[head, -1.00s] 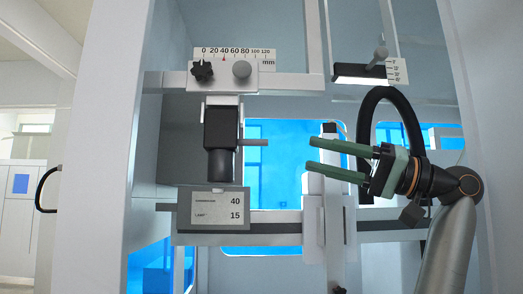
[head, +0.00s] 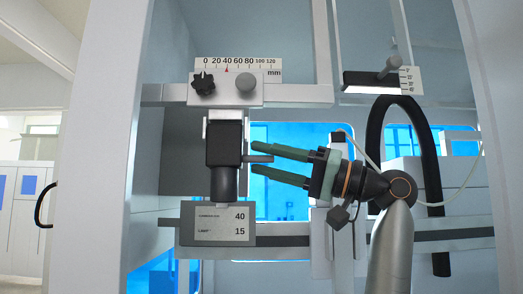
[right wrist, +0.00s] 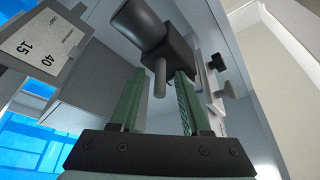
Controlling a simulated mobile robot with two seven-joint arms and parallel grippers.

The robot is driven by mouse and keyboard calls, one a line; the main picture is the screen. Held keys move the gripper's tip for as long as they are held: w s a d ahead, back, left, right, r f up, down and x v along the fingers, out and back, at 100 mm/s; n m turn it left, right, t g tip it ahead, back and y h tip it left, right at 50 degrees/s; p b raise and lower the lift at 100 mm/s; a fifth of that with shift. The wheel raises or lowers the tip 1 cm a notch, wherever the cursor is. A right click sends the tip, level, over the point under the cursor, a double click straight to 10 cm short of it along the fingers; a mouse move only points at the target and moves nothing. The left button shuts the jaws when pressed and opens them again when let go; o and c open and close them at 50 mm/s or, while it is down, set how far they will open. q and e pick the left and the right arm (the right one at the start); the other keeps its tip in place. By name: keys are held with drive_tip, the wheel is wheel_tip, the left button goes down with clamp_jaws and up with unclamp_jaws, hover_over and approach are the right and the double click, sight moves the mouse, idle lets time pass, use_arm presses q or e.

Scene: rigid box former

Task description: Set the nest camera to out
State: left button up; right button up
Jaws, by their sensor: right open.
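The nest camera (head: 224,145) is a black box with a round lens barrel below. It hangs from a slide plate (head: 233,91) under a millimetre scale (head: 238,65), whose red pointer is at about 40. A grey pin (head: 258,159) sticks out from the camera's right side. My right gripper (head: 253,157) is open, with green fingers pointing left at the camera. In the right wrist view the pin (right wrist: 160,78) lies between the two fingertips (right wrist: 159,73), apparently touching neither; the camera body (right wrist: 165,52) is just beyond. My left gripper is not in view.
A lamp bar (head: 371,84) hangs at upper right.

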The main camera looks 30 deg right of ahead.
drive_tip(key=shift+w+a+r, duration=0.15)
drive_tip(key=shift+w+a, duration=0.2)
drive_tip(key=shift+w, duration=0.05)
clamp_jaws()
idle(1.3)
